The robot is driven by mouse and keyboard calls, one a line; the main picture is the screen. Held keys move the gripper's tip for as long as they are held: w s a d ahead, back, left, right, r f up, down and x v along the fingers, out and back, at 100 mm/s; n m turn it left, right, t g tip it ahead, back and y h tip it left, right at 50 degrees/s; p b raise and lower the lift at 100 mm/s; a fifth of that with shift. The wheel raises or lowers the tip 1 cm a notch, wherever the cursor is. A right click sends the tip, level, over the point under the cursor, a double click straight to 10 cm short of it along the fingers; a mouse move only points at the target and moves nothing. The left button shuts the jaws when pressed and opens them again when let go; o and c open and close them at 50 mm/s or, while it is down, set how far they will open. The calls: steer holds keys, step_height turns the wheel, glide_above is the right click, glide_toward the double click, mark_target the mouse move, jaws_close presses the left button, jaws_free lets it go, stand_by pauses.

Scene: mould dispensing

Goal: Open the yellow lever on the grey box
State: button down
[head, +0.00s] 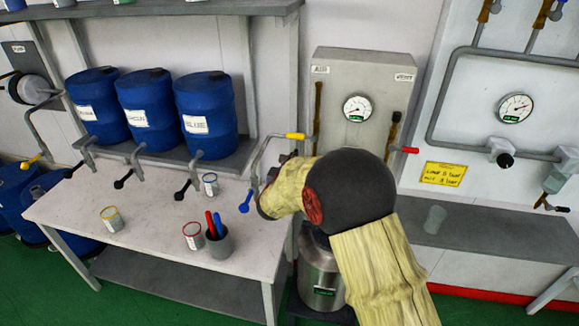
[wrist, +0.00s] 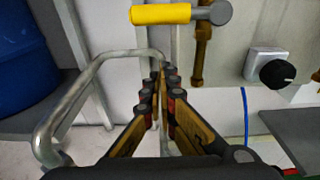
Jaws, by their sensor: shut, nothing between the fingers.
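The grey box (head: 350,75) is on the wall, with a round gauge on its front. The yellow lever (head: 295,136) sticks out to the left at the box's lower left side, roughly level. In the wrist view the yellow lever (wrist: 165,14) lies across the top of the picture, its handle pointing left from a grey round pivot. My gripper (wrist: 162,72) is shut and empty, its fingertips below the lever in that picture and apart from it. In the head view my arm's sleeve hides most of my gripper (head: 285,160), which is just below the lever.
A bent grey pipe (wrist: 75,85) runs close to the left of my fingers; its blue-handled tap (head: 245,201) hangs over the white table (head: 150,245). A red lever (head: 410,150) is on the box's right. Blue drums (head: 205,105) stand on the shelf at left.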

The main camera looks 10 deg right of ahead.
mark_target(300, 136)
steer(key=r, duration=0.3)
steer(key=shift+w+r, duration=0.25)
steer(key=shift+r, duration=0.1)
steer(key=shift+r, duration=0.1)
